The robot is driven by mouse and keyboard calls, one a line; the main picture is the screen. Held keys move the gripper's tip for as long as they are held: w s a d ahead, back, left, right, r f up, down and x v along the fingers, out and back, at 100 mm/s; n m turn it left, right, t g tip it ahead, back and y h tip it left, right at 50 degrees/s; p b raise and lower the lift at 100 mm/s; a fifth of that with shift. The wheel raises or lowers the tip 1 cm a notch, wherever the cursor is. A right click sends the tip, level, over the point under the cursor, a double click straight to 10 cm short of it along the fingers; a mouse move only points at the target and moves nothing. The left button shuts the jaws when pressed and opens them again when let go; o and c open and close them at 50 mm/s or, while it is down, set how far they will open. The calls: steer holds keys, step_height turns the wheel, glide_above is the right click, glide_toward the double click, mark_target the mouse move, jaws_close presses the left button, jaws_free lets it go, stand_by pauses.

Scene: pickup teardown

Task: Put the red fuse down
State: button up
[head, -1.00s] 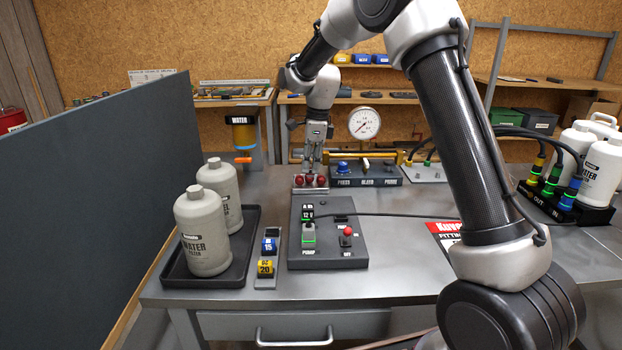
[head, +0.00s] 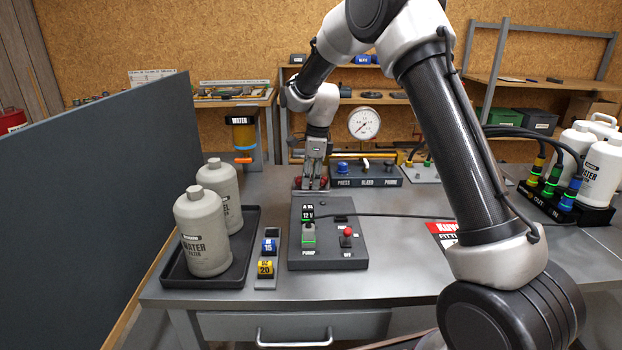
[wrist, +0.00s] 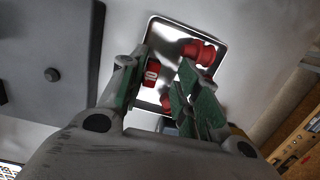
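The red fuse (wrist: 152,72), with a white number on its face, is between my gripper's fingers in the wrist view, close beside the left finger. My gripper (wrist: 160,82) is open, with a gap between the fuse and the right finger. The fuse is over or in a small metal tray (wrist: 166,38); whether it touches the bottom is hard to tell. In the head view my gripper (head: 313,184) points down at the tray (head: 299,192), and its fingers hide the fuse.
Red spool-like parts (wrist: 198,51) are in the tray close to the right finger. A grey pump box (head: 328,250) stands in front of the tray. A strip with blue (head: 269,246) and yellow (head: 264,268) fuses lies left of it. The gauge block (head: 365,176) stands to the right.

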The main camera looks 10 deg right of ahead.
step_height(320, 180, up, 12)
steer(key=d, duration=0.1)
steer(key=s+d+r+n+t, duration=0.1)
steer(key=s+d+r+n, duration=0.3)
steer(key=s+d+r, duration=0.3)
steer(key=s+d+r+n+t, duration=0.1)
steer(key=s+d+r+n, duration=0.15)
steer(key=s, duration=0.45)
steer(key=s+d+r+n, duration=0.1)
steer(key=s+d+n, duration=0.1)
steer(key=s+n, duration=0.3)
steer(key=s+d+f+n, duration=0.1)
steer(key=s+n, duration=0.2)
steer(key=s, duration=0.3)
steer(key=s+d+f+n+t+h, duration=0.1)
steer(key=s+d+f+n, duration=0.1)
steer(key=s, duration=0.5)
steer(key=s+d+f+n+t, duration=0.1)
steer(key=s+d+f+n, duration=0.1)
steer(key=s, duration=0.5)
steer(key=shift+d+f+n, duration=0.15)
steer(key=shift+d+n, duration=0.05)
steer(key=shift+n, duration=0.65)
